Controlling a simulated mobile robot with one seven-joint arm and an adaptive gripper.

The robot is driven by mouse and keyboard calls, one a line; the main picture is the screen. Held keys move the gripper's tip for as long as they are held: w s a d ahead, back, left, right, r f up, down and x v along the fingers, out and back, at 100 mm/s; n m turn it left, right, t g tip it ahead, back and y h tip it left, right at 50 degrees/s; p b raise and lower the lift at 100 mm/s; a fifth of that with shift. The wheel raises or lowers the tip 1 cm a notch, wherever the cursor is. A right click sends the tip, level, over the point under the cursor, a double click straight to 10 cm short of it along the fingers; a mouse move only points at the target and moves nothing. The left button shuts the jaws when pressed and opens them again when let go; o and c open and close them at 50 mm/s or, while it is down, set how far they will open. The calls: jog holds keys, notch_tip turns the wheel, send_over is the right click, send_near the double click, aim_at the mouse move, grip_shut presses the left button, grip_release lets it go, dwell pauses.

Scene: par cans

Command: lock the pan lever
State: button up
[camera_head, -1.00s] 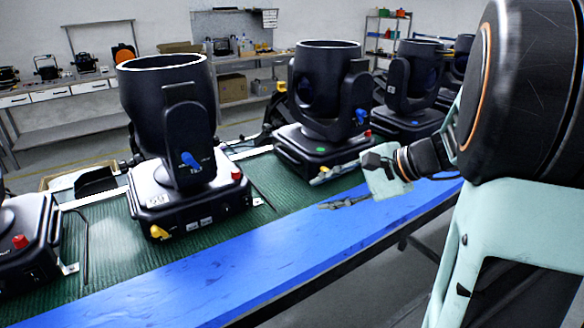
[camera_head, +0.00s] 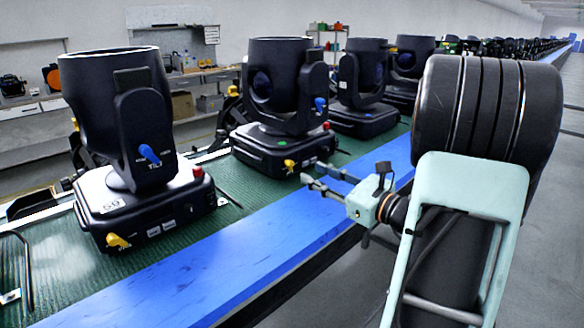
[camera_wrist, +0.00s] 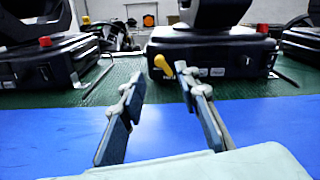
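Black moving-head lights stand in a row on a green mat. The nearest full one (camera_head: 120,120) has a blue lever (camera_head: 149,154) marked TILT and a yellow lever (camera_head: 118,241) low on its base. The second light (camera_head: 280,100) also has a blue lever (camera_head: 320,104) and a yellow base lever (camera_head: 290,165). No pan label is readable. My gripper (camera_head: 318,176) is open and empty, in front of the second light's base. In the wrist view, my gripper's fingers (camera_wrist: 158,78) are spread, with a yellow lever (camera_wrist: 163,64) beyond and between the tips, apart from them.
A blue strip (camera_head: 230,255) runs along the bench's front edge and is clear. Red knobs (camera_head: 198,171) stick up from the bases. Cables lie on the green mat (camera_head: 60,275) between lights. More lights (camera_head: 360,85) continue behind.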

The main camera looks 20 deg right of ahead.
aim_at(292, 164)
jog(key=x, duration=0.8)
jog(key=shift+w+f, duration=0.1)
grip_shut()
